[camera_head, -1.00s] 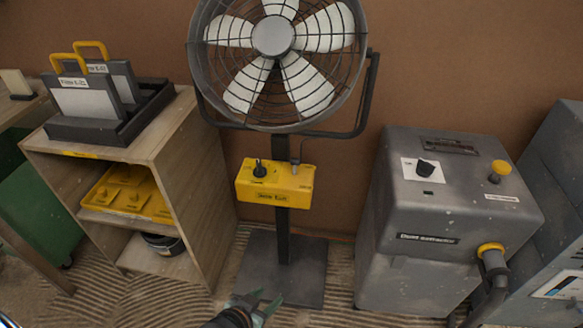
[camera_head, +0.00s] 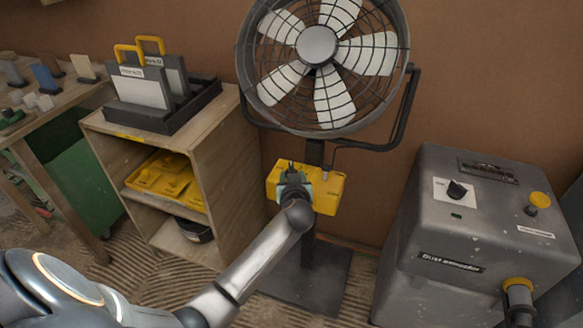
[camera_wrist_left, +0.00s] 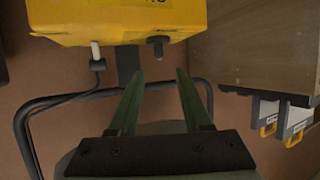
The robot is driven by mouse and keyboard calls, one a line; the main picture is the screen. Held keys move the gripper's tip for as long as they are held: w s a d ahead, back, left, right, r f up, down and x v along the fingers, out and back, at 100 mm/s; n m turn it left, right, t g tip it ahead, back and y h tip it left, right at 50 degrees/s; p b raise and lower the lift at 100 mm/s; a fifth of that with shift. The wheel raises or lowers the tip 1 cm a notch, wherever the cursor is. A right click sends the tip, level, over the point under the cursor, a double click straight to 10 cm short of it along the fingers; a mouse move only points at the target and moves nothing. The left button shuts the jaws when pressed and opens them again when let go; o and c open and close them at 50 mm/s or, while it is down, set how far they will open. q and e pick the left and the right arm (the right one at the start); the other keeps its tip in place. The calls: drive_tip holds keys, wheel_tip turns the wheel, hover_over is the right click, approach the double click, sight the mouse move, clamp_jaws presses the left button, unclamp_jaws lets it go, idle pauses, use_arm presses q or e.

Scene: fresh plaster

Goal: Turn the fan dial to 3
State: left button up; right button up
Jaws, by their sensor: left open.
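The fan (camera_head: 317,46) stands on a black post in the middle of the head view. Its yellow control box (camera_head: 326,191) is fixed to the post below the cage. My left gripper (camera_head: 291,174) is in front of the left part of this box and hides the dial there. In the left wrist view the dark dial (camera_wrist_left: 158,44) projects from the yellow box (camera_wrist_left: 110,22). My left gripper (camera_wrist_left: 160,73) is open and empty there, its green fingers apart, with the dial just past the tips, roughly in line with the gap. The dial's setting cannot be read.
A wooden shelf unit (camera_head: 215,150) stands left of the fan, with a black tray and a yellow bin. A grey dust extractor (camera_head: 470,225) with its own black knob stands to the right. A cable (camera_wrist_left: 75,95) runs from the box beside the fingers.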

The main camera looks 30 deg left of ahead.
sight(291, 167)
use_arm(q)
drive_tip(key=b+x, duration=0.2)
drive_tip(key=x, duration=0.7)
drive_tip(key=shift+d, duration=0.1)
clamp_jaws()
idle(0.4)
